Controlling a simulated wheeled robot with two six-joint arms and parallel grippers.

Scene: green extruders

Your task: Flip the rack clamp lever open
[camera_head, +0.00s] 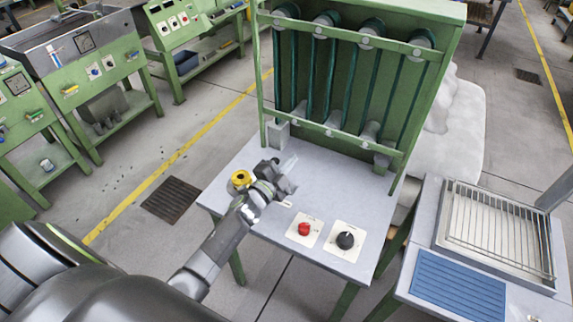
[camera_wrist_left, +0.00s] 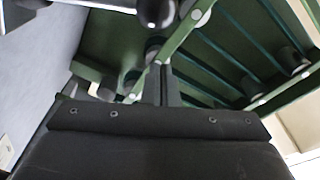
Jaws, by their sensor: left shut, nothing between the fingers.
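The green rack (camera_head: 352,70) stands at the back of the grey table, with several upright dark-green tubes behind two green crossbars. My left gripper (camera_head: 287,170) is over the table, in front of the rack's lower left. In the left wrist view its fingers (camera_wrist_left: 167,85) are shut and empty, pointing towards the rack. A dark rounded knob (camera_wrist_left: 155,12) on a pale bar shows at the top of that view, beyond the fingertips. It may belong to the clamp lever, but its position is unclear. In the head view I cannot make the lever out. My right gripper is not in view.
A yellow ring-shaped part (camera_head: 241,178) is beside my left wrist. A red button (camera_head: 304,229) and a black knob (camera_head: 345,240) sit on white plates at the table's front. A wire-grid tray (camera_head: 497,228) and blue mat (camera_head: 458,287) are on the right bench.

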